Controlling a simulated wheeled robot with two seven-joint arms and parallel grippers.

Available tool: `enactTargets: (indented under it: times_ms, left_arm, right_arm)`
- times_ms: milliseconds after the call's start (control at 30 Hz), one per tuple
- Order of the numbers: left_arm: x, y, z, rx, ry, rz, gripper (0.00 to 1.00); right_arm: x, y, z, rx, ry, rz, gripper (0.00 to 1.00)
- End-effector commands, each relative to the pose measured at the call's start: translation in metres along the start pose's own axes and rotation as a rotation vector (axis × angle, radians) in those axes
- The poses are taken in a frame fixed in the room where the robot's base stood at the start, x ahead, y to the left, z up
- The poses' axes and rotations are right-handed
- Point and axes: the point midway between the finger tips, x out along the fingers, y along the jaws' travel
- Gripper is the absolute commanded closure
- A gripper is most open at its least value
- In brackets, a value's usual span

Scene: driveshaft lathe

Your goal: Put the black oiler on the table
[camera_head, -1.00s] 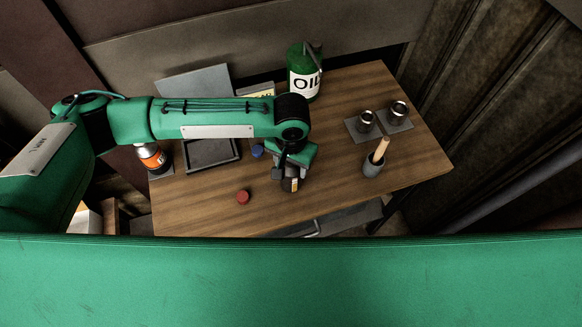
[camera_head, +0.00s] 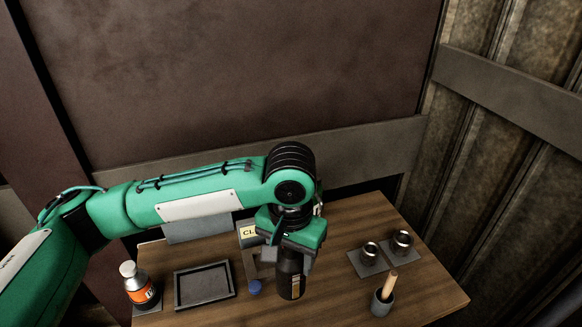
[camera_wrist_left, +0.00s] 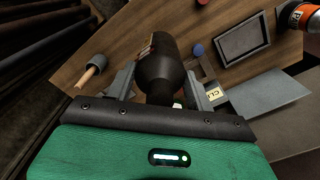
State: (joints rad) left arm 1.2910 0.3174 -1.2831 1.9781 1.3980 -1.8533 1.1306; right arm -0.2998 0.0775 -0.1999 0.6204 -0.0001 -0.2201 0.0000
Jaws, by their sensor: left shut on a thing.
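The black oiler (camera_head: 290,273) is a dark bottle with a pale label, near the front middle of the wooden table (camera_head: 345,230). My left gripper (camera_head: 288,254) is shut on its upper part from above. In the left wrist view the oiler (camera_wrist_left: 160,66) sits between the two grey fingers and looks upright, with the table beyond it. I cannot tell whether its base touches the table. My right gripper is not in view.
A grey tray (camera_head: 204,286), an orange-labelled bottle (camera_head: 139,287) and a blue cap (camera_head: 255,287) are left of the oiler. A brush pot (camera_head: 382,302) and two metal cups (camera_head: 370,249) on grey plates are right. The table between is clear.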

Motion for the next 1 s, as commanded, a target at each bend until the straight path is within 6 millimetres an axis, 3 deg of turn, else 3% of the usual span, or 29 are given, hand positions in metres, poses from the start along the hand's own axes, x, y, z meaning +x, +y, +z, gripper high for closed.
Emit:
enactTargets:
  times_ms: [167, 500, 700, 833, 1000]
  left_arm:
    - [0.008, -0.028, 0.0, -0.061, -0.003, 0.003, 0.87]
    - [0.034, -0.137, 0.019, -0.296, -0.006, 0.006, 0.87]
    - [0.044, -0.187, 0.037, -0.406, -0.003, 0.003, 0.87]
    - [0.048, -0.205, 0.045, -0.448, 0.0, 0.001, 0.87]
    - [0.05, -0.214, 0.05, -0.468, 0.0, 0.0, 0.87]
  right_arm:
    - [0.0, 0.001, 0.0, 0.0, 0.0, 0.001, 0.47]
    - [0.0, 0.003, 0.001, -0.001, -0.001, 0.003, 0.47]
    - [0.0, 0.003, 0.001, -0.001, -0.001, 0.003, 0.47]
    - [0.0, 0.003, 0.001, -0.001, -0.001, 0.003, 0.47]
    - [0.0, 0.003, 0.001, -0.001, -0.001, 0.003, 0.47]
